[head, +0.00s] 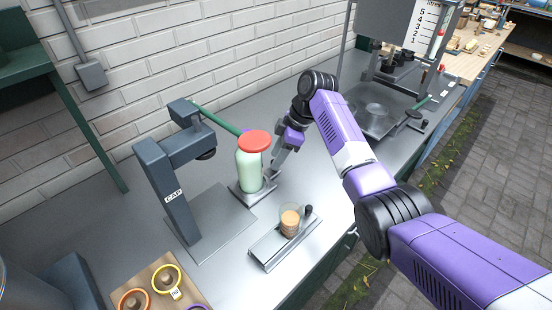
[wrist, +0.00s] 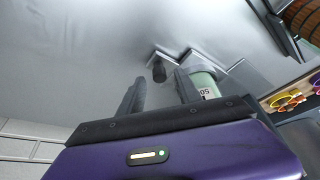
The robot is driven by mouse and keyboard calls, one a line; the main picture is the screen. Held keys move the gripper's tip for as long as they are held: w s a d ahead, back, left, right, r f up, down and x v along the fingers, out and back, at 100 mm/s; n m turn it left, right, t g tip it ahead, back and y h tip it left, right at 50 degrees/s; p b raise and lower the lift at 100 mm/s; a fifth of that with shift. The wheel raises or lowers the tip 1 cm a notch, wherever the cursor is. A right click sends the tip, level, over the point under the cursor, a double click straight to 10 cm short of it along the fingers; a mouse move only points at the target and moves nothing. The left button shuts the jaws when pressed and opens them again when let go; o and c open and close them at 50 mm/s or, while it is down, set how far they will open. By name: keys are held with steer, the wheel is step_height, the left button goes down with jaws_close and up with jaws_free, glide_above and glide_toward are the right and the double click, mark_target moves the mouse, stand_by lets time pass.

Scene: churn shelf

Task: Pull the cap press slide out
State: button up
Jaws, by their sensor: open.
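The cap press (head: 172,195) is a dark grey stand marked CAP, with a flat base plate (head: 215,220) under its head. A small metal slide (head: 240,188) sits to the right of the plate. It bears a pale green bottle (head: 249,172) with a red lid, which also shows in the wrist view (wrist: 205,85). A dark knob (wrist: 158,72) shows between my fingertips in the wrist view, beside the bottle. My gripper (head: 274,168) is open, low and just right of the bottle. Whether the fingers touch the knob cannot be told.
A board with colored rings (head: 150,285) lies front left. A scale machine (head: 395,35) stands at the back right. A brick wall bounds the back.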

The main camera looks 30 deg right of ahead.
steer(key=v, duration=0.6)
steer(key=shift+r+b, duration=0.3)
steer(key=shift+b, duration=0.1)
steer(key=shift+s+d, duration=0.15)
